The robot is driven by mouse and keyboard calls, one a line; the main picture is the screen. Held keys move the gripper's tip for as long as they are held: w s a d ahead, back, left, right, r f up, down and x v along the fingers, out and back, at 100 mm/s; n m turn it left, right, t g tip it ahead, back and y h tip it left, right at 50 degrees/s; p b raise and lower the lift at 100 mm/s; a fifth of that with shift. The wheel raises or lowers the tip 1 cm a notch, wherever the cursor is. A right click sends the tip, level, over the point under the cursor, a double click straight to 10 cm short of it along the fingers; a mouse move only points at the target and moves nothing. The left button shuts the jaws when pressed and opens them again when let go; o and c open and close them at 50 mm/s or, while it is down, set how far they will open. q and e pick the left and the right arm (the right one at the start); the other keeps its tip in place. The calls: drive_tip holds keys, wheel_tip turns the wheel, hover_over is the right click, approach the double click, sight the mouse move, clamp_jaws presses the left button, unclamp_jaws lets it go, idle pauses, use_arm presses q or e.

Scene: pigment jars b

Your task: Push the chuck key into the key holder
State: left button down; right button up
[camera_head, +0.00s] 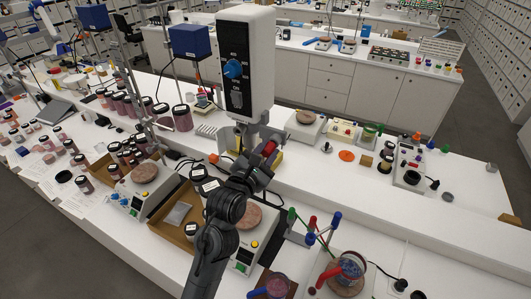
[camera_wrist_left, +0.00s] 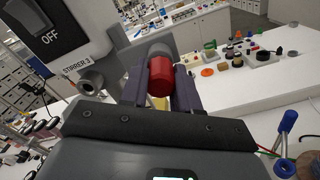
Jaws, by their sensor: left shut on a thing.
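The chuck key (camera_head: 269,147) shows as a short red piece at the end of my left arm, beside the lower part of the big white stirrer (camera_head: 258,45). In the left wrist view the chuck key (camera_wrist_left: 160,82) is a red cylinder with a grey rounded part behind it. My left gripper (camera_wrist_left: 160,75) is shut on it, one dark finger on each side. A grey round fitting with a hole (camera_wrist_left: 92,82) sits under the stirrer's body, left of the fingers and apart from them. I cannot tell which part is the key holder. My right gripper is out of view.
A hotplate (camera_head: 145,178) and a cardboard tray (camera_head: 174,222) with jars stand left of my arm. A rack with coloured-handled tools (camera_head: 312,226) stands to the right.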

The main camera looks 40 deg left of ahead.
use_arm(q)
drive_tip(key=c, duration=0.8)
unclamp_jaws()
drive_tip(key=shift+o, duration=0.2)
